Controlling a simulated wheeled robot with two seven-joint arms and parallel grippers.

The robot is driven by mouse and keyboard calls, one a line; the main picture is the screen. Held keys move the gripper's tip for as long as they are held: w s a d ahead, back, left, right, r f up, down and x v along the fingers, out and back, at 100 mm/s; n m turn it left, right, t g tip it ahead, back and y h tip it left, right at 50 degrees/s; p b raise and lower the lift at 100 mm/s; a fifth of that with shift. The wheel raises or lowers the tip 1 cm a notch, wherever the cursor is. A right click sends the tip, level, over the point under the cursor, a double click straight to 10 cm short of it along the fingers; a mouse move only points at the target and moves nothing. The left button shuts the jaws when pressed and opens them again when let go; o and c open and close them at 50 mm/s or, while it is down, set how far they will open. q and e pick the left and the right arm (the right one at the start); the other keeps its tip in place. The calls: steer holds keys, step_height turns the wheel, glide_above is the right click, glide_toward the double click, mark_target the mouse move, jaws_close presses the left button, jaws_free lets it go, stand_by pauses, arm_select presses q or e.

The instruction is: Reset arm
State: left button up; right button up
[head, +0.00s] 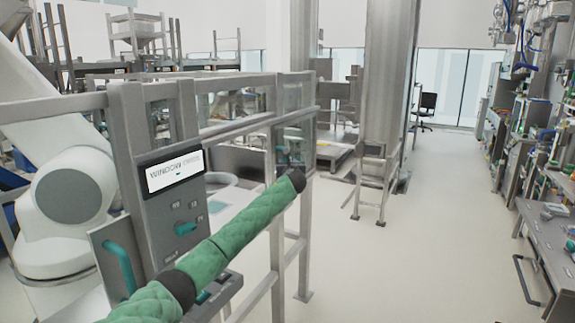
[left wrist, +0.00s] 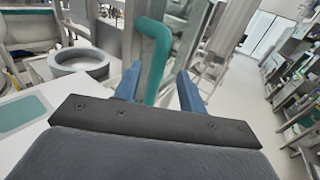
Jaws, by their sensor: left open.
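In the left wrist view my left gripper (left wrist: 158,84) has its two blue fingers spread apart. A teal bent handle (left wrist: 154,50) shows between and beyond the fingers. I cannot tell how far it is from them, and nothing is visibly gripped. In the head view a green padded arm (head: 237,228) reaches from the bottom left up to the middle, in front of a metal frame. Its dark end is near the frame's corner, and no fingers can be made out there. My right gripper is in neither view.
A grey control panel (head: 172,180) with a small screen and a teal handle (head: 120,266) stands at left. A metal rail frame (head: 278,230) runs beside the padded arm. A large column (head: 388,80) stands farther back. Open floor (head: 430,240) lies at right, before crowded benches (head: 545,225).

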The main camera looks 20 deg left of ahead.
arm_select(q)
steer(key=shift+s+d, duration=0.2)
steer(key=shift+s, duration=0.15)
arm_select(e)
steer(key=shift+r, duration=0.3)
